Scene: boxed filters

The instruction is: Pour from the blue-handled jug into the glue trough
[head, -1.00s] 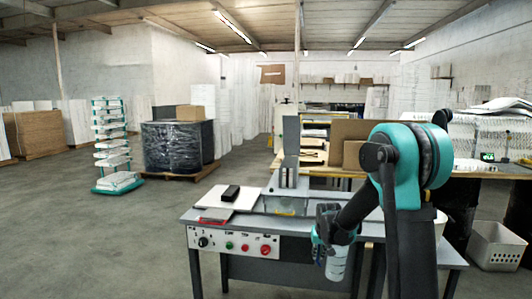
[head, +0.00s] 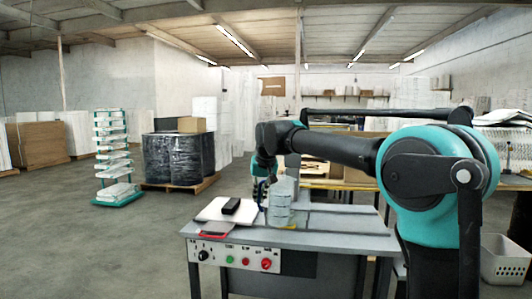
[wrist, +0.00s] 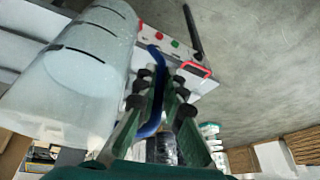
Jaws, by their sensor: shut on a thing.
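The jug (head: 281,207) is pale and translucent with dark bands. It is held over the grey machine table and looks close to upright in the head view. The wrist view shows its body (wrist: 75,80) large at the left and its blue handle (wrist: 151,105) between my fingers. My gripper (head: 262,190) is shut on that handle; its green-sided fingers also show in the wrist view (wrist: 155,110). The glue trough (head: 308,222) appears to be the grey channel in the table top, partly hidden behind the jug. Its inside cannot be seen.
The control panel (head: 237,257) is on the table's front. A workbench with boxes stands behind.

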